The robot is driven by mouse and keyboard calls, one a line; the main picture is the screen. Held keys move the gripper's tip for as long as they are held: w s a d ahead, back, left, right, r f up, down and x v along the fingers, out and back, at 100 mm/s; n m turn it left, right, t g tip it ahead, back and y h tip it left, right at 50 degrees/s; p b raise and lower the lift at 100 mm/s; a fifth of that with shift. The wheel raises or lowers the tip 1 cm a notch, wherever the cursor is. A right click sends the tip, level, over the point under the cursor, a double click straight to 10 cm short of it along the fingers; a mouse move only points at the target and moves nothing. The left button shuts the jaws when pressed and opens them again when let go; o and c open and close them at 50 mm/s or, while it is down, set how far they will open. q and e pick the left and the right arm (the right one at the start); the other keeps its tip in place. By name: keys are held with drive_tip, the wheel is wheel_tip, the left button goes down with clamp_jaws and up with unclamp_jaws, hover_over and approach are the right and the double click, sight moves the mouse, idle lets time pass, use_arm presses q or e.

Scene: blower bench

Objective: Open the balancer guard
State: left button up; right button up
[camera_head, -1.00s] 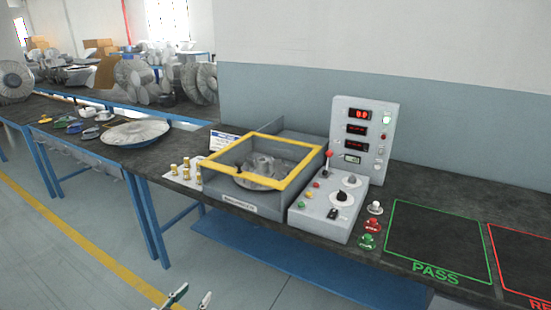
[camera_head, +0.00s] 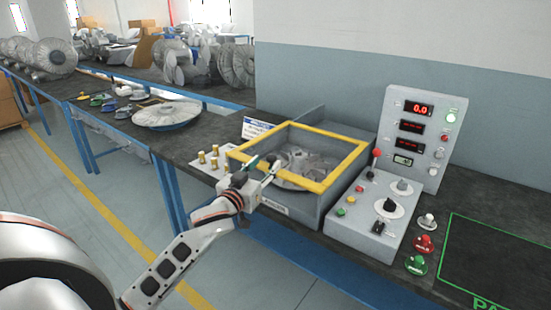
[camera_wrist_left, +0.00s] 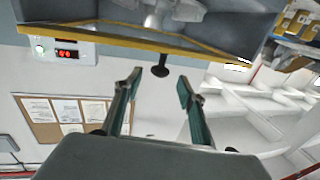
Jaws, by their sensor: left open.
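The balancer guard (camera_head: 331,184) is a yellow-edged frame lying flat on top of the grey balancer box (camera_head: 309,207), so it looks closed. A grey bladed rotor (camera_head: 303,160) shows inside it. In the left wrist view the guard's yellow edge (camera_wrist_left: 112,38) crosses the top, with a dark round knob (camera_wrist_left: 160,71) sticking out from it. My left gripper (camera_head: 264,168) is at the guard's front left edge, open and empty. In the wrist view its fingertips (camera_wrist_left: 159,79) stand on either side of the knob; I cannot tell whether they touch it. My right gripper is out of view.
The control panel (camera_head: 375,219), with a red-topped lever (camera_head: 376,153), stands right of the box. Small brass pieces (camera_head: 208,160) stand on a white plate to its left. A display unit (camera_head: 416,133) rises behind. A fan (camera_head: 167,114) lies on the left bench.

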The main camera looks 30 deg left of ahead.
sight(269, 161)
use_arm(q)
drive_tip(key=shift+w+a+f, duration=0.1)
drive_tip(key=shift+w+a, duration=0.1)
drive_tip(key=shift+w, duration=1.15)
drive_tip(key=shift+w+a, duration=0.2)
drive_tip(key=shift+w, duration=1.1)
